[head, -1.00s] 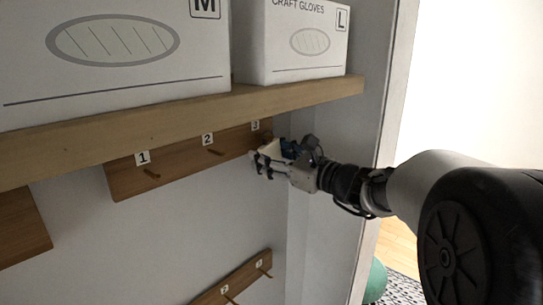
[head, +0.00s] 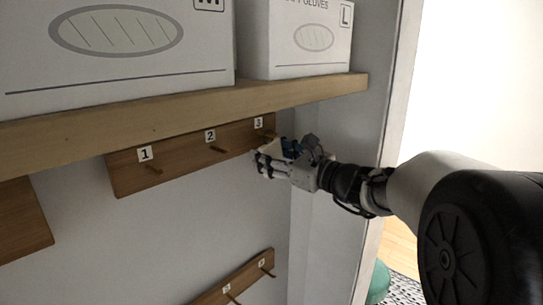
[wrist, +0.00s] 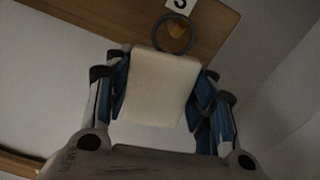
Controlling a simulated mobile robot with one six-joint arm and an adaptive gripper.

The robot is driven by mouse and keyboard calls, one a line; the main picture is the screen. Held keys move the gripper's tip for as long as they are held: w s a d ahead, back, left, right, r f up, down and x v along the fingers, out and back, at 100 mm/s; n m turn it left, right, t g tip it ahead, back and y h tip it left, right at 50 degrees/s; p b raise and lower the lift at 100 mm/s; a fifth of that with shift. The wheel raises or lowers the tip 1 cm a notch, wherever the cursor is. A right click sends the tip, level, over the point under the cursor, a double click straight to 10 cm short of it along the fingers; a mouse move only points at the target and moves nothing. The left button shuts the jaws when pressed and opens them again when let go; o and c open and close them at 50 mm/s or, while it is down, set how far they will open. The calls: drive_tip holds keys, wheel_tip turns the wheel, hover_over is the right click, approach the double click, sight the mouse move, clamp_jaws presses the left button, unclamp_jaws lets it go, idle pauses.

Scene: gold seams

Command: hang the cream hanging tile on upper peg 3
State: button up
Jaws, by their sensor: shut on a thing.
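The cream hanging tile (wrist: 162,88) is between the fingers of my gripper (wrist: 160,92) in the wrist view. My gripper is shut on it by its two sides. A dark ring (wrist: 174,34) stands at the tile's top edge. The tip of upper peg 3 (wrist: 178,29) shows inside the ring's outline, under the "3" label. I cannot tell whether the ring is around the peg or only in front of it. In the head view my gripper (head: 266,163) is just below the "3" label (head: 258,123) and mostly hides the tile.
Upper pegs 1 (head: 154,170) and 2 (head: 218,149) are bare. A wooden shelf (head: 180,108) with white glove boxes (head: 306,38) runs close above the peg rail. A side wall (head: 345,115) is at the right. A lower rail (head: 247,277) has bare pegs.

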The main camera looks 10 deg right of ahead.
idle(0.3)
drive_tip(key=o, duration=1.2)
drive_tip(key=shift+s+d+r+p, duration=0.55)
drive_tip(key=shift+s+r+p, duration=0.15)
drive_tip(key=shift+p, duration=0.5)
drive_tip(key=p+v, duration=0.2)
drive_tip(key=v, duration=0.7)
drive_tip(key=shift+m, duration=0.4)
drive_tip(key=f+b, duration=0.4)
drive_tip(key=f, duration=0.7)
drive_tip(key=a+f+b, duration=0.1)
drive_tip(key=f+b, duration=0.3)
drive_tip(key=f, duration=0.7)
drive_tip(key=s+a+f+b, duration=0.1)
drive_tip(key=f+b, duration=0.3)
drive_tip(key=f, duration=0.8)
drive_tip(key=shift+a+b, duration=0.1)
drive_tip(key=shift+b, duration=0.3)
